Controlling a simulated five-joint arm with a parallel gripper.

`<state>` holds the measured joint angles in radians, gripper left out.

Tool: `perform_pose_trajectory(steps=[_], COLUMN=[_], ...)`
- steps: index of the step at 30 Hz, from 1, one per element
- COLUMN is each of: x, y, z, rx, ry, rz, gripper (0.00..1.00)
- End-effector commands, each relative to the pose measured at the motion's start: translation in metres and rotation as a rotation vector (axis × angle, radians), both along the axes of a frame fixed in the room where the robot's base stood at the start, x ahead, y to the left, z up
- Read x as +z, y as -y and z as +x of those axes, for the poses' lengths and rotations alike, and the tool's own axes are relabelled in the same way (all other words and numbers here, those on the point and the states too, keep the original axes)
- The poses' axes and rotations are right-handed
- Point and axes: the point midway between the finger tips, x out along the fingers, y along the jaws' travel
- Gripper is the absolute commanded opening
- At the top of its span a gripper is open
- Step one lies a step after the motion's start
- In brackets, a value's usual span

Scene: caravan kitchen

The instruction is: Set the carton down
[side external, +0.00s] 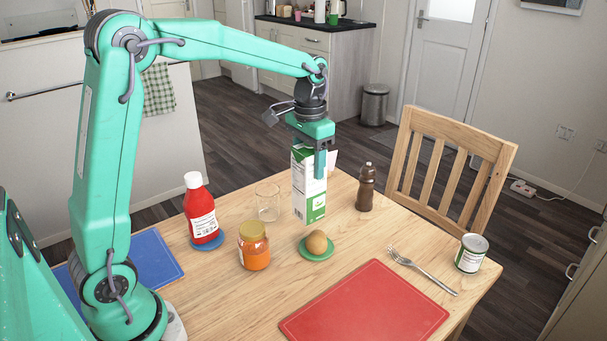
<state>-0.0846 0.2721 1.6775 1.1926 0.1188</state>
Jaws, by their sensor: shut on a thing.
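The carton (309,193) is white and green and upright in the side external view. My gripper (311,160) is shut on its upper part from above. The carton is over the far part of the wooden table (250,305), behind the potato and the green coaster. I cannot tell whether its base touches the table or hangs just above it. The gripper's fingers hide part of the carton's top.
Near the carton are a glass (267,201), a pepper mill (366,187), a potato (316,242) on a green coaster (327,254), an orange jar (253,247) and a ketchup bottle (201,212).

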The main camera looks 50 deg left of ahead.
Motion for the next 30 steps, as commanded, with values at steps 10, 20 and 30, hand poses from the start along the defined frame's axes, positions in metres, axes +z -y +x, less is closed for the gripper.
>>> perform_pose_trajectory(steps=[10, 20, 30], x=[-0.012, -0.014, -0.014], y=[0.033, 0.038, 0.038], z=[-0.034, -0.040, -0.040], rx=[0.029, 0.035, 0.034], ry=[0.005, 0.005, 0.005], rz=[0.000, 0.000, 0.000], gripper=[0.00, 0.00, 0.00])
